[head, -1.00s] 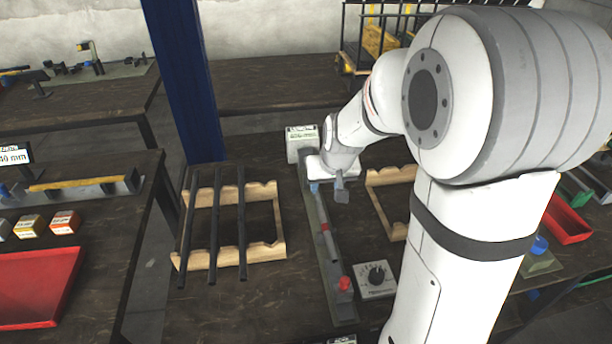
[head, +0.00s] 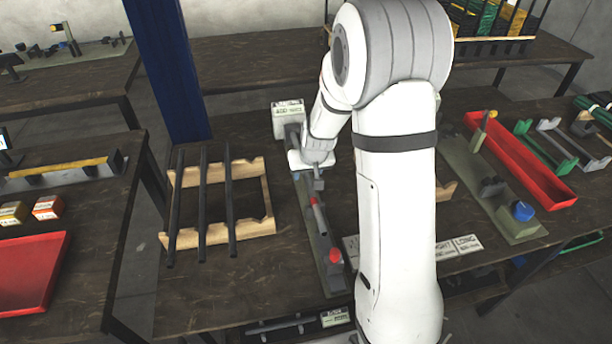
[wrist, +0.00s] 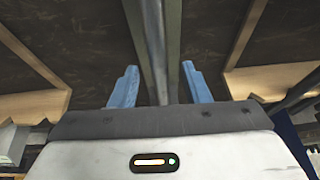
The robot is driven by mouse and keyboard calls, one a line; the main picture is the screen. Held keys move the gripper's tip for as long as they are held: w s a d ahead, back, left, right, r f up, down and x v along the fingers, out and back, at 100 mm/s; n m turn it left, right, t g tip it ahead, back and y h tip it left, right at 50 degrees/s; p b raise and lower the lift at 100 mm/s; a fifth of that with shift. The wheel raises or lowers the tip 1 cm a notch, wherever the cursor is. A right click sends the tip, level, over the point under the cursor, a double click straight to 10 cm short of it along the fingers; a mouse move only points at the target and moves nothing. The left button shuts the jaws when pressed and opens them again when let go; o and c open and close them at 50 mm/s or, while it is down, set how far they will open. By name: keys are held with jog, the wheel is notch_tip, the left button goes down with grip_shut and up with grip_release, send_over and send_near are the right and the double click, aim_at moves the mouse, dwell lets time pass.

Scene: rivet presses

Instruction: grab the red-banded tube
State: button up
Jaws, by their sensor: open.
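A grey tube with a red band (head: 314,201) lies along the narrow grey-green fixture (head: 336,287) on the bench, in the head view. My gripper (head: 319,184) is above the fixture, just beyond the red band. In the wrist view, my gripper (wrist: 161,82) is open, with its blue fingers on either side of a long grey bar running away from me. No red shows there, and I cannot tell whether that bar is the tube or part of the fixture. The wrist partly hides the fixture's far end.
A wooden rack (head: 265,232) with three dark tubes (head: 203,205) stands left of the fixture. A red knob (head: 335,256) rises at its near end. A labelled box (head: 288,108) stands at its far end. A red tray (head: 520,160) lies right. My arm hides bench behind it.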

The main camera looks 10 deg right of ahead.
grip_shut()
dwell(0.4)
